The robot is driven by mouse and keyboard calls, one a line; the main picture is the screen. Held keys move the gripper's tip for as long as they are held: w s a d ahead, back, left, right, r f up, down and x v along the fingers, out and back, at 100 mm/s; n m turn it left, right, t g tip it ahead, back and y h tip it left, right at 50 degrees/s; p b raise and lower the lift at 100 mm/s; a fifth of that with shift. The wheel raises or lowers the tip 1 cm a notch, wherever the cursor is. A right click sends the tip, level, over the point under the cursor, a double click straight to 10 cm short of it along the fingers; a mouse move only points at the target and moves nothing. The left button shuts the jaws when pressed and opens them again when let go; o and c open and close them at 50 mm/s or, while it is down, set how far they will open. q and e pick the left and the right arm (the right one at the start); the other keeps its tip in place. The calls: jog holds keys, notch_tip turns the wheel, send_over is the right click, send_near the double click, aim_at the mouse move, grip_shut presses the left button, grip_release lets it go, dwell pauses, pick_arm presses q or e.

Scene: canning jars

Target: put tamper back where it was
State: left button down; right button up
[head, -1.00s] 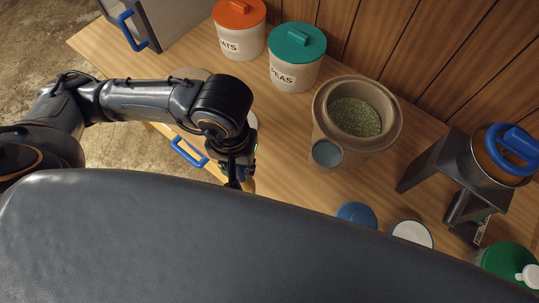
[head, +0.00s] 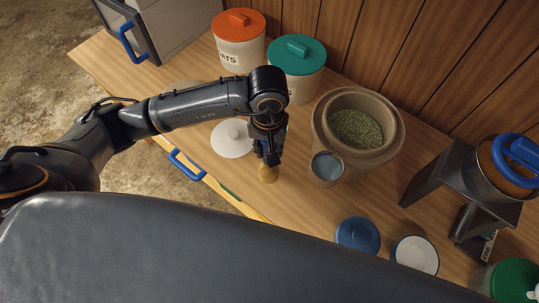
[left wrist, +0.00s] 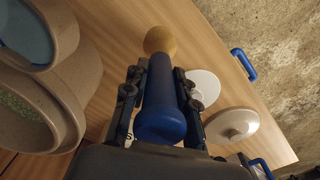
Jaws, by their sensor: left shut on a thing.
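My left gripper (head: 268,152) is shut on the tamper, which has a blue handle (left wrist: 160,105) and a round wooden end (left wrist: 160,41). In the head view, the wooden end (head: 268,173) shows below the fingers, and the gripper hides most of the handle. The gripper is over the wooden counter, left of the stoneware pot (head: 390,150). I cannot tell whether the tamper touches the counter. The pot holds green grains (head: 355,128) and has a small blue-grey cup (head: 327,167) on its near side. My right gripper is not in view.
A white knobbed lid (head: 232,140) lies left of the gripper. Orange-lidded (head: 239,50) and teal-lidded (head: 297,88) canisters stand behind. A blue lid (head: 358,235), a white-topped round container (head: 415,255) and a metal stand (head: 432,178) are right. A blue handle (head: 187,164) is at the counter's edge.

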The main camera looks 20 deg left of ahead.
aim_at(268, 176)
pick_arm(q)
jog(key=f, duration=0.2)
jog(key=f+b, duration=0.1)
jog(key=shift+w+d+f, duration=0.1)
jog(key=shift+w+f, duration=0.15)
jog(key=shift+f, duration=0.2)
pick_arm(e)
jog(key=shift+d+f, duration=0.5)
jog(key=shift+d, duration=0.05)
pick_arm(q)
jog(key=shift+f, duration=0.1)
jog(key=c, duration=1.1)
grip_release()
jog(key=shift+o, duration=0.2)
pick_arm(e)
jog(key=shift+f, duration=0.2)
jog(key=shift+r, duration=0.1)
